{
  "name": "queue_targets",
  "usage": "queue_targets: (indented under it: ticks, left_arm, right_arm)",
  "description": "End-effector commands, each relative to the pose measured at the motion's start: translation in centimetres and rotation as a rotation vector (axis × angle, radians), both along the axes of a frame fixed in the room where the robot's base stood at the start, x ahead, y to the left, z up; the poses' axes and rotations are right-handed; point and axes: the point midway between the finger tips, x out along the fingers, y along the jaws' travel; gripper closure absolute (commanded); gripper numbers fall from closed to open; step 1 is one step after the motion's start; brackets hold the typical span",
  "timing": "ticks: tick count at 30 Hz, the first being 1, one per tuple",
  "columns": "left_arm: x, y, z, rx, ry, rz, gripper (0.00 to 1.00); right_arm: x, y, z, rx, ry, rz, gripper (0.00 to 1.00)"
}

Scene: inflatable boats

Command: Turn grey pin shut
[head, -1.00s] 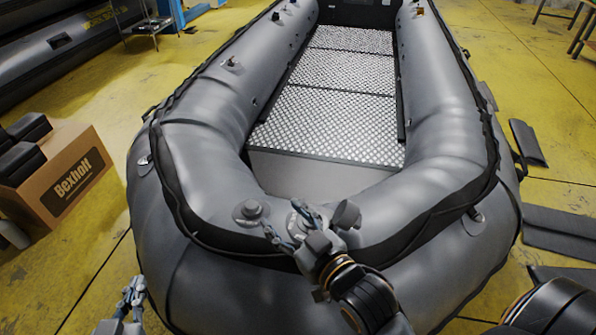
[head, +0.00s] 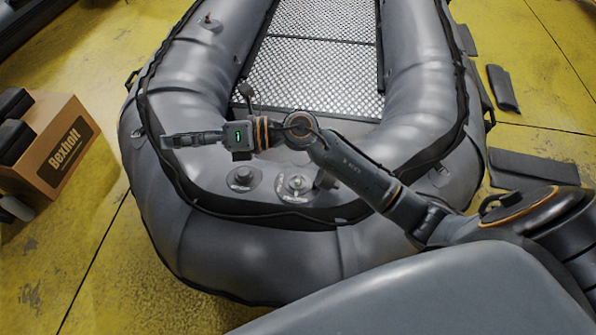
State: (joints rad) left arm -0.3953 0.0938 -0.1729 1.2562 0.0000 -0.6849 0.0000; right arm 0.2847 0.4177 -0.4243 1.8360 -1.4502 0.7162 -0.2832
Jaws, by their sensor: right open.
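A round grey valve (head: 294,188) sits on the boat's near tube, with a small light grey pin (head: 296,182) at its centre. Its dark cap (head: 325,179) stands off to its right, partly behind my arm. A second valve (head: 241,178) with a dark top lies to the left. Whether the pin is turned is too small to tell. My right gripper (head: 168,140) is open and empty, pointing left above the tube, up and left of both valves and apart from them. My left gripper is not in view.
The grey inflatable boat (head: 230,245) fills the middle, with a patterned metal floor (head: 315,70) inside. A cardboard box (head: 62,150) with dark items on it stands at the left. Dark flat pieces (head: 530,167) lie on the yellow floor (head: 60,255) at the right.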

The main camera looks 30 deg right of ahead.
Motion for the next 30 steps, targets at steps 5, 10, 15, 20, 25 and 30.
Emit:
queue_targets:
  ticks: [5,10,15,20,25,30]
  left_arm:
    - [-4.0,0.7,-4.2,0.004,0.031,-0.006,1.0]
    - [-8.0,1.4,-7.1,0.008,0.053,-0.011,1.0]
    - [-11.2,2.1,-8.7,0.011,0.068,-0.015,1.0]
    - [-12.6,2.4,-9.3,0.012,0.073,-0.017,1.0]
    - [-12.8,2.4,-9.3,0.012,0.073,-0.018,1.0]
    - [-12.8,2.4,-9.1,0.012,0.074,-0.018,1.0]
  right_arm:
    - [0.3,-2.9,-7.6,-0.522,-0.065,0.218,0.44]
    - [1.0,-11.4,-13.0,-1.003,0.008,0.374,0.44]
    - [1.1,-20.2,-13.9,-1.337,0.156,0.456,0.44]
    - [0.7,-24.3,-13.4,-1.472,0.253,0.486,0.44]
    - [0.4,-24.8,-14.4,-1.492,0.274,0.493,0.44]
    - [0.0,-24.4,-17.4,-1.488,0.274,0.495,0.44]
